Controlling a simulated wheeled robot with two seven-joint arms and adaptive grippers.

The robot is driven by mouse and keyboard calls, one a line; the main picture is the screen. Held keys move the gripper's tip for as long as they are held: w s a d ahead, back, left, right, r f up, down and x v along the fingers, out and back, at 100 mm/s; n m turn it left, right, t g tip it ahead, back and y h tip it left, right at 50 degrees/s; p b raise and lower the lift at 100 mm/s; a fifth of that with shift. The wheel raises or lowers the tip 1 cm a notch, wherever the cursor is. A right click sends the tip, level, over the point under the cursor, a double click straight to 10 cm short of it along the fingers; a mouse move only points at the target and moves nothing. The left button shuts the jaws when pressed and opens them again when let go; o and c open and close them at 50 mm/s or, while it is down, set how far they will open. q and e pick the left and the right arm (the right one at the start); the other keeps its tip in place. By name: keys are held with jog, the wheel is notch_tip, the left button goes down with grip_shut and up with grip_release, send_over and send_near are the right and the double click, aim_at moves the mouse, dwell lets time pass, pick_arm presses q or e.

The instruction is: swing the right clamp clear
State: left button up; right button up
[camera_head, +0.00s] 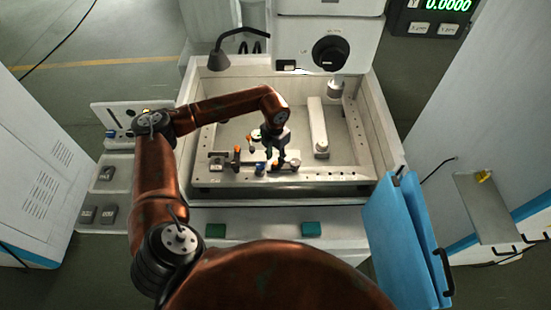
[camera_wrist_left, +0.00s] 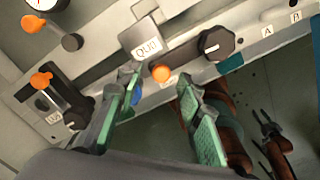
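The right clamp is a dark bar (camera_wrist_left: 186,60) on the tank's front rail, with a round black knob (camera_wrist_left: 217,43) at one end and an orange knob (camera_wrist_left: 161,74) at the other. In the head view its black knob (camera_head: 295,163) shows just right of my left gripper (camera_head: 274,156). In the left wrist view my left gripper (camera_wrist_left: 160,90) has its green-padded fingers apart, with the orange knob just beyond the gap; contact is unclear. A second clamp with an orange knob (camera_wrist_left: 41,80) stands to the left. My right gripper (camera_wrist_left: 273,138) appears small below the rail; its opening is unclear.
A labelled grey plate (camera_wrist_left: 145,38) lies beside the orange knob. A pale arm (camera_head: 318,130) stands inside the tank (camera_head: 345,172), right of my gripper. A dark lamp (camera_head: 218,60) hangs at the back left. A blue panel (camera_head: 398,240) stands at the front right.

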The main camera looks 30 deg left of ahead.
pick_arm(q)
jog(key=shift+d+f, duration=0.1)
jog(key=shift+f, duration=0.6)
jog(key=shift+c, duration=0.6)
grip_shut()
